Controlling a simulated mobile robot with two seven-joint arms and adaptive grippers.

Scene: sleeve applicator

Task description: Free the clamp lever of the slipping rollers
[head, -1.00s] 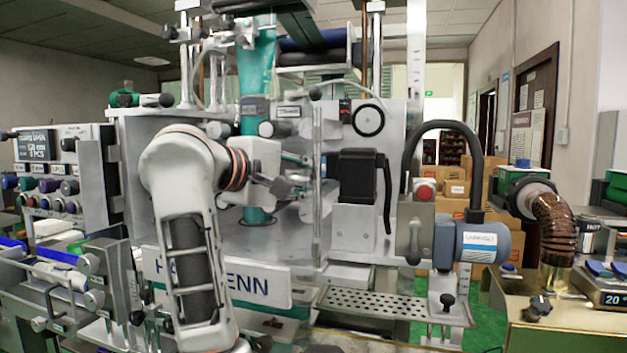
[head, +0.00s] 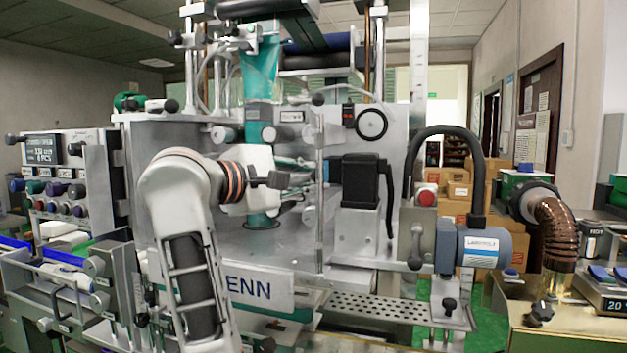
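A teal sleeve film (head: 261,78) runs down the middle of the sleeve machine. My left arm rises from the bottom and bends right. Its dark gripper (head: 278,180) is in front of the machine's middle, left of the clear upright guard. The fingers are small and seen edge-on, so their opening and any contact are unclear. My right gripper is out of view.
A blue-grey motor (head: 478,246) stands farther right. The control box (head: 62,165) is at the left. A perforated tray (head: 385,306) lies below.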

